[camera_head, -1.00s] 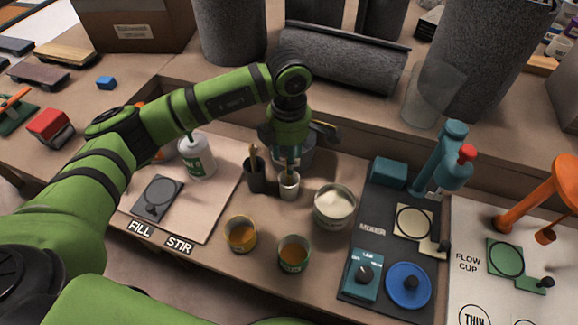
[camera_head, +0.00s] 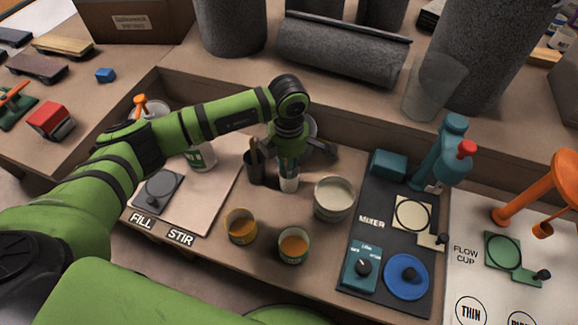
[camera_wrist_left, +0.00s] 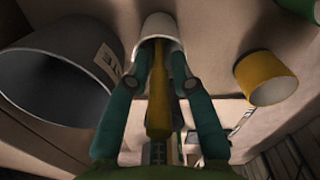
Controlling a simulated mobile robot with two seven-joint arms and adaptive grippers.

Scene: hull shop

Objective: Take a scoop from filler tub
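A pale round tub (camera_head: 333,209) with a smooth, light grey-cream filling stands right of my left gripper; I take it for the filler tub. My left gripper (camera_head: 288,170) points down over a small white cup (camera_head: 289,184). In the left wrist view the teal fingers (camera_wrist_left: 166,60) reach to the mouth of the white cup (camera_wrist_left: 163,26). A yellow-brown handle (camera_wrist_left: 158,95) stands in the cup between the fingers. I cannot tell whether the fingers press on it. The lower end of the handle is hidden in the cup. My right gripper is out of view.
A dark cup (camera_head: 258,172) with wooden handles stands close left of the gripper. Two cups with orange contents (camera_head: 241,230) (camera_head: 293,248) stand in front. The mixer board (camera_head: 372,240) lies to the right.

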